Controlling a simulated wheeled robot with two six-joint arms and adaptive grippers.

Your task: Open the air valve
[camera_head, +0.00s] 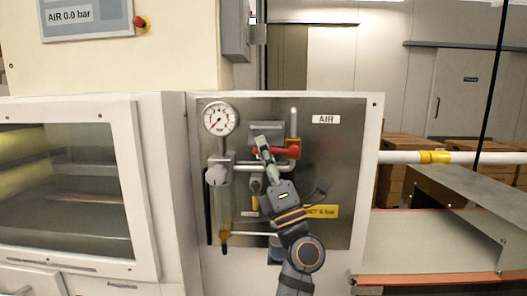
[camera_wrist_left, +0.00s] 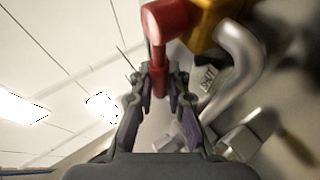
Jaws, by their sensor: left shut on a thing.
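The air valve is on the grey panel (camera_head: 350,150), under the "AIR" label (camera_head: 326,119). Its brass body (camera_head: 294,148) sits on a vertical pipe, and its red lever (camera_head: 278,151) points left, roughly level. My left gripper (camera_head: 264,148) reaches up from below and is shut on the lever's free end. In the left wrist view the red lever (camera_wrist_left: 158,55) runs down between the fingertips (camera_wrist_left: 159,88). A "SHUT" tag (camera_wrist_left: 208,78) shows beside the pipe there. The pressure gauge (camera_head: 221,117) is left of the valve. My right gripper is not in view.
A display (camera_head: 87,17) reads "AIR 0.0 bar", with a red button (camera_head: 140,22) beside it. A filter bowl (camera_head: 222,205) hangs below the gauge, left of my arm. A pipe and conveyor (camera_head: 420,245) lie to the right.

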